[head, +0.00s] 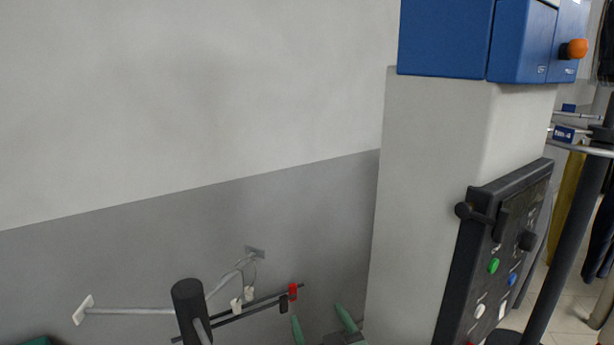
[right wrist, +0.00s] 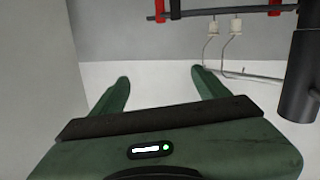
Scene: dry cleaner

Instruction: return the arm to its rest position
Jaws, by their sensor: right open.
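My right gripper (head: 322,325) shows at the bottom edge of the head view, its two green fingers apart with nothing between them. In the right wrist view the same gripper (right wrist: 160,76) is open and empty, with both fingers pointing towards the wall. The rest of my right arm is hidden below the head view. My left gripper does not show clearly; only a small dark green patch is at the bottom left corner, and I cannot tell what it is.
A dark rail (head: 245,314) with a red clip (head: 293,292) is close left of the right gripper. A dark cylinder (head: 190,300) joins metal rods there. A pale column (head: 425,190) and a black control panel (head: 512,240) stand to the right. A blue box (head: 445,38) is above.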

